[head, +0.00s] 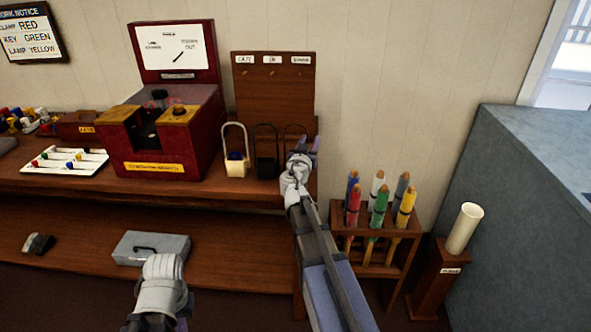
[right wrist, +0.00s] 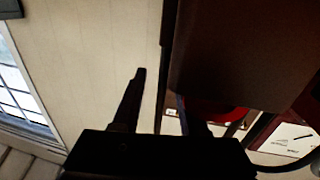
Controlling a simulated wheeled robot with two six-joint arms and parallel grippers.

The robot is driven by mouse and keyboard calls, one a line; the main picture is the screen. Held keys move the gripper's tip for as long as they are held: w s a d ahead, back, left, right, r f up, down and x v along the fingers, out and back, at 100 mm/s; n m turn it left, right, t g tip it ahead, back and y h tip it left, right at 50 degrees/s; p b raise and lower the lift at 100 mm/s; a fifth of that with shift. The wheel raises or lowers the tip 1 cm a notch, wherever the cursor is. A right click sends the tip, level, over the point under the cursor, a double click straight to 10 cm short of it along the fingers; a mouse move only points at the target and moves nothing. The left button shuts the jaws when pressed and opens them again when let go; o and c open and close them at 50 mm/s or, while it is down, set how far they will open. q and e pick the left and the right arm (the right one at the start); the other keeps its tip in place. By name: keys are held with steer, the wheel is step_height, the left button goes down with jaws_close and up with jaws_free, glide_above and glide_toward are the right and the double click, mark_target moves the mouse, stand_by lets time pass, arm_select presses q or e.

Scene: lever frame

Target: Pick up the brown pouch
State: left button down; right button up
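Three looped, strap-like shapes stand at the right end of the shelf in the head view: a cream pouch (head: 236,166), a black pouch (head: 266,166), and a third loop mostly hidden behind my right gripper (head: 312,146). I cannot make out the brown pouch for sure there. In the right wrist view, my right gripper (right wrist: 160,100) has its two dark fingers apart. A large dark brown surface (right wrist: 235,45) fills the upper right, close to the right finger; I cannot tell whether it is the pouch. My left arm shows low in the head view, its fingers out of sight.
A brown board with labels (head: 272,95) stands behind the pouches, and a red box (head: 165,130) to their left. A rack of coloured sticks (head: 375,255) and a cream tube (head: 464,228) stand to the right. A grey case (head: 152,248) lies on the lower shelf.

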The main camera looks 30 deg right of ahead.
jaws_close()
stand_by(1.2)
